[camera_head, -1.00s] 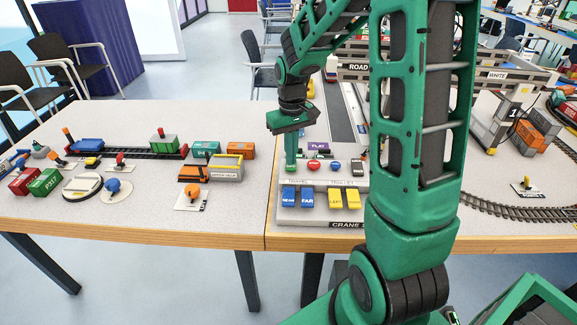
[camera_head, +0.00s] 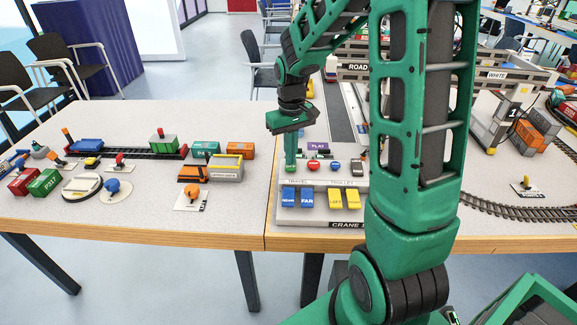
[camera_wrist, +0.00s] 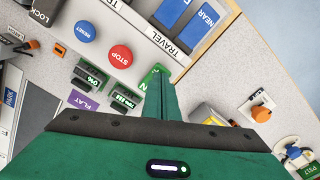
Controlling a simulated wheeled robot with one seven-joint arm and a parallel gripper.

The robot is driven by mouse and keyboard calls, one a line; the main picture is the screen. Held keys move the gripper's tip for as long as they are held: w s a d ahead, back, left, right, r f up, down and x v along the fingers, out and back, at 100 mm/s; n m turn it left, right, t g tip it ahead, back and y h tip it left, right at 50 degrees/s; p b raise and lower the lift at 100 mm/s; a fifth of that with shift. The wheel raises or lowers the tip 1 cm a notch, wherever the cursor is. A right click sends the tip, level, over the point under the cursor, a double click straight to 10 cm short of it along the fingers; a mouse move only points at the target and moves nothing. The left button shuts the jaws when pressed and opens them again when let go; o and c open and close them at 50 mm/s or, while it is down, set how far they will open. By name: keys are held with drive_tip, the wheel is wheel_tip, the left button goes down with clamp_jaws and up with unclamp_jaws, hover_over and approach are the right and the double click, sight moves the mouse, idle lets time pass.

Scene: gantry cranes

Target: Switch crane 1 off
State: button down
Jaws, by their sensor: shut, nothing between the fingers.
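The crane 1 control panel (camera_head: 346,224) stands at the front of the table, partly hidden by my arm. My gripper (camera_head: 291,167) is shut and empty, pointing down at the panel's left side. In the wrist view its fingertips (camera_wrist: 160,82) are over a green label or button (camera_wrist: 153,73), which they partly cover. I cannot tell whether they touch it. Beside it are a red STOP button (camera_wrist: 121,57) and a blue RESET button (camera_wrist: 86,31). Two small dark displays, one of them (camera_wrist: 90,78), sit near the fingers. A black LOCK part (camera_wrist: 46,10) is at the top left.
Blue NEAR and FAR keys (camera_head: 298,197) and yellow keys (camera_head: 344,198) line the panel's front. A purple label (camera_head: 319,146) lies behind the buttons. An orange-knobbed lever (camera_head: 192,191) and toy wagons (camera_head: 205,150) stand left. A gantry crane (camera_head: 497,120) stands right.

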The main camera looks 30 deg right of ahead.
drive_tip(key=shift+f, duration=0.75)
idle(0.5)
drive_tip(key=shift+r, duration=3.5)
